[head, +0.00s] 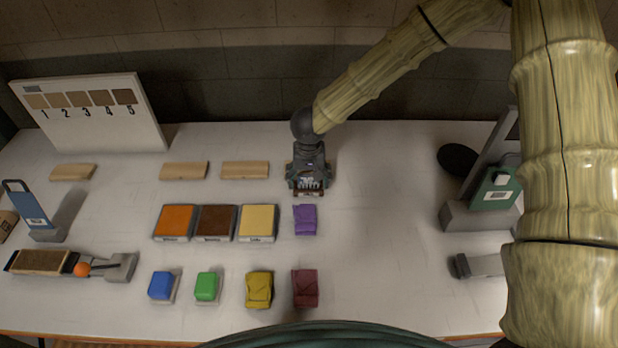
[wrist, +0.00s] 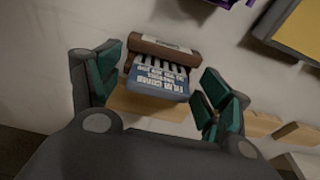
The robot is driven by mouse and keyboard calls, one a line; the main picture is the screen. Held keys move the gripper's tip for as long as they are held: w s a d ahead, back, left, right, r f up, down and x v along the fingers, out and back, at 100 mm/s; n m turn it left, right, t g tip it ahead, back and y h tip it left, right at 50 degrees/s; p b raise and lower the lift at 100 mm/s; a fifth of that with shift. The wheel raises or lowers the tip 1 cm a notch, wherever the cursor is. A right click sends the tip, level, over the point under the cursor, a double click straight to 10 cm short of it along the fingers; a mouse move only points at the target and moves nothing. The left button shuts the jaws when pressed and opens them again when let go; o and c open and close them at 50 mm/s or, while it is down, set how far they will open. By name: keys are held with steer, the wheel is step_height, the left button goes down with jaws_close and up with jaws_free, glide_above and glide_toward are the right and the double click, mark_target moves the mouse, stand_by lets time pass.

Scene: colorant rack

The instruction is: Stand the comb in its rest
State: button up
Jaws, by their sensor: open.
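My gripper (head: 307,187) is over the table behind the purple block. It is open in the wrist view (wrist: 158,72), with green pads on either side. Between them is what looks like the comb (wrist: 158,84), with a blue lettered face, pale and dark tines and a brown strip. Gaps show between it and both pads. In the head view its tines (head: 310,184) show under my gripper. A pale wooden block (wrist: 150,106) lies just behind or beneath it. I cannot tell which piece is the rest, or whether the comb touches that block.
Wooden blocks (head: 245,170) lie in a row left of my gripper. Orange, brown and yellow trays (head: 216,222), a purple block (head: 305,219) and coloured blocks stand in front. A green-faced stand (head: 494,190) is at right. The table between is clear.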

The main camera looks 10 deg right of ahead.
steer(key=shift+r, duration=0.1)
step_height(320, 180, up, 12)
steer(key=s+b, duration=0.1)
steer(key=b, duration=0.1)
steer(key=shift+s+a, duration=0.2)
steer(key=shift+s, duration=0.2)
